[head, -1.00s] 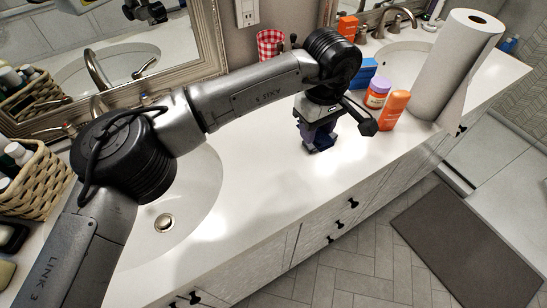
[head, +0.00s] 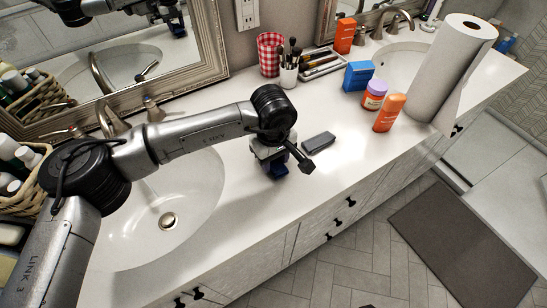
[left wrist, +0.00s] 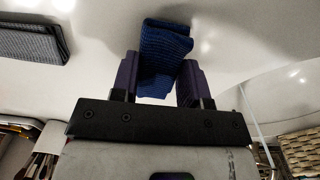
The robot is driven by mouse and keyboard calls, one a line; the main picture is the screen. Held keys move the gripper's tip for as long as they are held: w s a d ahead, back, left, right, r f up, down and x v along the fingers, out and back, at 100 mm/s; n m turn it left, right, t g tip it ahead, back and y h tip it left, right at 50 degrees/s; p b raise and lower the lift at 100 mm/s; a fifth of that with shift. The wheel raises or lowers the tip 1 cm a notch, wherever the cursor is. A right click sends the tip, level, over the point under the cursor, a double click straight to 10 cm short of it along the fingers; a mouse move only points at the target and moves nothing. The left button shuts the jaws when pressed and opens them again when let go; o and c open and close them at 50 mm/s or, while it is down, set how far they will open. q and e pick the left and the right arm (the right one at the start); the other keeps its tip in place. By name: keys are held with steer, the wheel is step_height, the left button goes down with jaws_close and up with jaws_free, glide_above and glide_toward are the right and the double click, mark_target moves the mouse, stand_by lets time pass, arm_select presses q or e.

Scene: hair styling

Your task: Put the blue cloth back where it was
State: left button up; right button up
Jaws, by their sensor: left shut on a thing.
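The blue cloth (left wrist: 163,55) is a small folded piece held between the two purple fingers of my left gripper (left wrist: 158,82) in the left wrist view. In the head view my left gripper (head: 277,168) points down at the white counter, right of the near sink, and a bit of blue shows at its tip. The gripper is shut on the cloth. I cannot tell whether the cloth touches the counter. My right gripper is not in view.
A dark grey folded cloth (head: 319,142) lies just right of my left gripper. The counter's front middle is clear.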

arm_select(q)
steer(key=shift+f, duration=0.55)
steer(key=o, duration=0.8)
steer(key=shift+r, duration=0.1)
step_height(320, 180, up, 11)
steer(key=shift+f+b, duration=0.1)
steer(key=shift+b, duration=1.1)
steer(key=shift+r, duration=0.55)
